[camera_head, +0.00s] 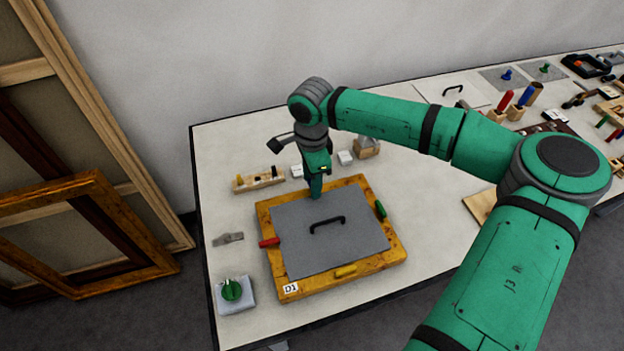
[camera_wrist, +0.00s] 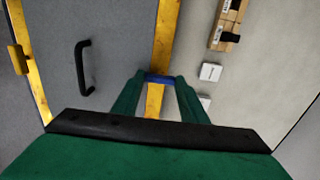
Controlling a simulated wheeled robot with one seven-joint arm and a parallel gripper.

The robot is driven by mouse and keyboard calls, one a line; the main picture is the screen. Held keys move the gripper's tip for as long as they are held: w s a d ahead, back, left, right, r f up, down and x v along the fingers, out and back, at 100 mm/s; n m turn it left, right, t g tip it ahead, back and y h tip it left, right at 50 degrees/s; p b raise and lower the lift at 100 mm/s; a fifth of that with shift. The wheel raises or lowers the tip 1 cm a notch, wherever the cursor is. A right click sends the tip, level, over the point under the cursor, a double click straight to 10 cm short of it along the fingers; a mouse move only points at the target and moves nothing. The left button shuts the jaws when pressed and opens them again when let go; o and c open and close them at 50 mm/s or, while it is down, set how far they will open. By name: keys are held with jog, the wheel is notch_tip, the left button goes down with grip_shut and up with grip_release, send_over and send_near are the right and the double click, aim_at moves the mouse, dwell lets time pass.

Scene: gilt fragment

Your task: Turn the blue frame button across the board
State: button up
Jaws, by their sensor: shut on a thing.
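A gilt frame (camera_head: 396,246) lies flat on the table with a grey board (camera_head: 300,248) inside it and a black handle (camera_head: 327,223) on the board. My gripper (camera_head: 316,196) points down at the far rail of the frame. In the wrist view its fingers (camera_wrist: 160,84) are shut on the blue button (camera_wrist: 160,78), which spans the rail crosswise. Whether its end overlaps the board is unclear. The gripper hides the blue button in the head view. A red button (camera_head: 269,242), a green button (camera_head: 380,209) and a yellow button (camera_head: 346,271) sit on the other rails.
A wooden rack (camera_head: 258,180) and small white blocks (camera_head: 345,158) stand behind the frame. A block with a green knob (camera_head: 232,290) and a metal plate (camera_head: 228,239) lie to the left. Large frames (camera_head: 90,240) lean at the far left. More tools fill the table's right end.

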dwell(0.4)
jog(key=o, duration=1)
jog(key=shift+o, duration=0.2)
jog(key=shift+r, duration=0.1)
notch_tip(320, 180, up, 11)
